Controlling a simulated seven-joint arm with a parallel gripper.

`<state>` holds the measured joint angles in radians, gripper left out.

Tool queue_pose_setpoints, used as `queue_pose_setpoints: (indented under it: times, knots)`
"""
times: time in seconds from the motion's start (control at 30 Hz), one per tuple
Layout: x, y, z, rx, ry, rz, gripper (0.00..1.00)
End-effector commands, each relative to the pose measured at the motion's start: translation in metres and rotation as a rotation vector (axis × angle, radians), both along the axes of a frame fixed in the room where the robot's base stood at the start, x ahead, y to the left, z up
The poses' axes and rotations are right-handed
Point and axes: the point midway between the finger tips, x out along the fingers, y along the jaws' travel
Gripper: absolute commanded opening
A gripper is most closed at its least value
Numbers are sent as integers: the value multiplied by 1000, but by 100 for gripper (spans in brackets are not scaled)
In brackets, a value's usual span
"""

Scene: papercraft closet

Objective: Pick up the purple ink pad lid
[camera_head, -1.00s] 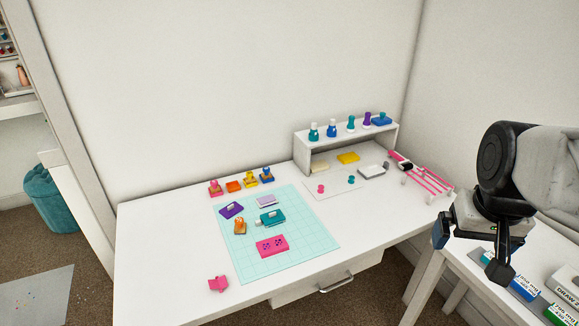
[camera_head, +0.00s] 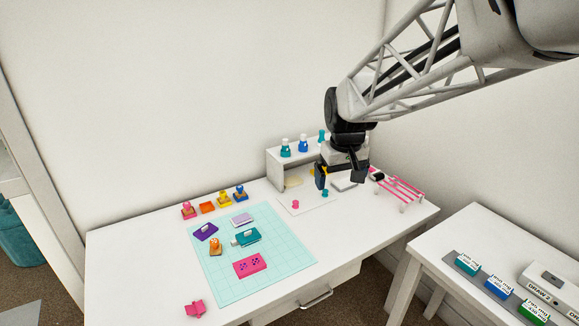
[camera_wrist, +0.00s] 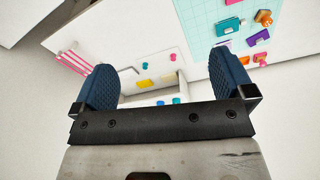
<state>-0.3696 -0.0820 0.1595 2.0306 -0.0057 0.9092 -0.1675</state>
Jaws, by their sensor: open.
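A dark purple flat block (camera_head: 206,231) with a pale label lies on the left part of the mat. It looks like the purple ink pad lid, but I cannot tell whether a pad lies under it. It also shows near the top right of the wrist view (camera_wrist: 258,38). A pale lavender block (camera_head: 243,219) lies beside it on the right. My gripper (camera_head: 340,178) is open and empty, in front of the shelf's right part, well to the right of the purple block. Both blue fingers stand apart in the wrist view (camera_wrist: 167,82).
A teal block (camera_head: 247,237), an orange stamp (camera_head: 215,246) and a pink block (camera_head: 250,265) lie on the turquoise mat (camera_head: 226,285). Several stamps stand behind it. A white shelf (camera_head: 276,174) with bottles and a pink rack (camera_head: 400,190) stand right.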

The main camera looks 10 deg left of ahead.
Motion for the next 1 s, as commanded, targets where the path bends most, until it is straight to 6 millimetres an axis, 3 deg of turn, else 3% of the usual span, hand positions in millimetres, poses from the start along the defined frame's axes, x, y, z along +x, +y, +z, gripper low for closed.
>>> queue_pose_setpoints:
  times: [0.2, 0.5, 1.0]
  knots:
    - [35, 59, -23, -10, 17, 90, 100]
    - [71, 143, -61, -23, 38, 210, 100]
    - [100, 295, -147, -47, 69, 411, 100]
